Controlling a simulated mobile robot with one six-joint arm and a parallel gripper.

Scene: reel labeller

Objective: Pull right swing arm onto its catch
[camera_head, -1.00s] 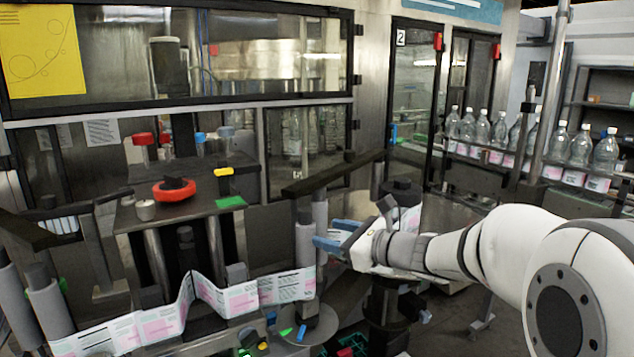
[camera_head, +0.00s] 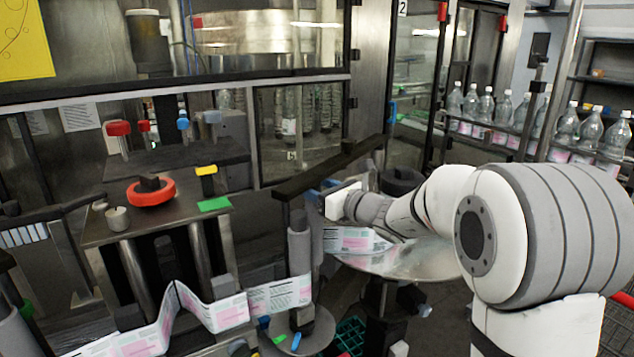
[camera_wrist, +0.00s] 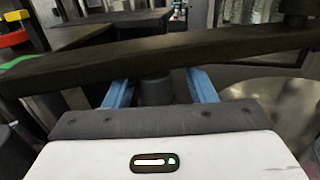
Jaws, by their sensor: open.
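The right swing arm is a long dark bar (camera_head: 330,170), slanting from lower left to upper right in the head view. A grey roller (camera_head: 299,250) hangs under its near end, with the printed label web beside it. In the wrist view the bar (camera_wrist: 190,50) crosses the whole picture. My gripper (camera_head: 328,190) is at the bar's right side, its blue fingers partly hidden. In the wrist view my gripper (camera_wrist: 160,90) is open, its fingers reaching the bar's lower edge on either side of a dark grey cylinder (camera_wrist: 153,89). Contact cannot be told. I cannot make out the catch.
A bench (camera_head: 160,220) with a red-ringed knob (camera_head: 151,191) stands left. A round metal table (camera_head: 415,262) lies under my arm. Glazed machine doors (camera_head: 300,130) stand behind, and a row of bottles (camera_head: 510,115) is at the right.

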